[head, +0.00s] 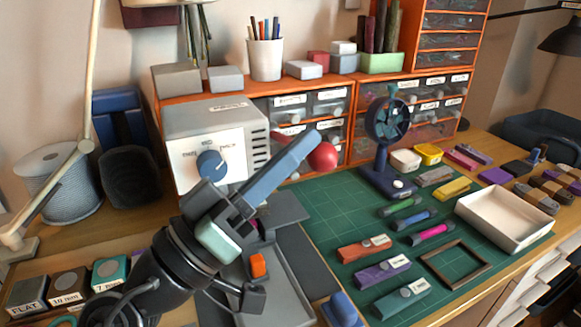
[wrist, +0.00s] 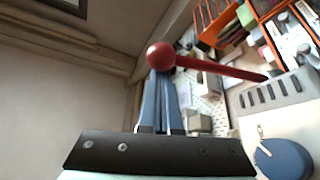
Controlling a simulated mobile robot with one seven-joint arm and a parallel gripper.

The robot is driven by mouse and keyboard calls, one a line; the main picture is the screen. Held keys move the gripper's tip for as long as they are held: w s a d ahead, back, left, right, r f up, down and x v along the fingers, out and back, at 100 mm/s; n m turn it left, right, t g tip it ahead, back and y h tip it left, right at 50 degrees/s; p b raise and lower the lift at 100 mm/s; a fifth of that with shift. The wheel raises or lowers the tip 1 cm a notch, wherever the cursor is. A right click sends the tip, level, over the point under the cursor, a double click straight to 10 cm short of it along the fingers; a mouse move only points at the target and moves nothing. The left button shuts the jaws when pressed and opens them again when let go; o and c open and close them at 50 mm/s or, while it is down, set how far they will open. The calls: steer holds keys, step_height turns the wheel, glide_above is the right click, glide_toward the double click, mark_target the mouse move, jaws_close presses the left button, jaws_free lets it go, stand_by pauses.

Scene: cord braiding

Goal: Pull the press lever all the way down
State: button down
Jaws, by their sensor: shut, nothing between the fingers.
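The press lever's red ball knob (head: 322,156) shows just beside the tips of my gripper (head: 310,140) in the head view. In the wrist view the knob (wrist: 160,56) sits at the ends of my blue fingers (wrist: 167,85), and the red lever rod (wrist: 220,69) runs right from it, nearly level in the picture. My gripper is shut with nothing between the fingers. I cannot tell whether the fingertips touch the knob. In the head view my arm and fingers hide the rod and much of the press; grey parts (head: 283,211) show below the fingers.
A grey box with a blue dial (head: 211,164) stands behind my gripper. A small fan (head: 388,125) stands on the green mat (head: 325,205) to the right. Coloured blocks and a white tray (head: 508,228) lie on the right. An orange drawer unit (head: 352,118) stands behind.

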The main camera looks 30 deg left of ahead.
steer(key=f+b, duration=0.1)
steer(key=b, duration=0.1)
steer(key=f+b, duration=0.1)
steer(key=f, duration=0.1)
steer(key=shift+s+d+f+b, duration=0.1)
steer(key=shift+d+f+b, duration=0.2)
steer(key=shift+d+b, duration=0.1)
steer(key=shift+s+a+r, duration=0.1)
stand_by(0.9)
glide_toward(315, 170)
steer(key=s+a+f, duration=0.2)
steer(key=s+f, duration=0.1)
steer(key=shift+s+a, duration=0.1)
steer(key=shift+a, duration=0.2)
stand_by(0.6)
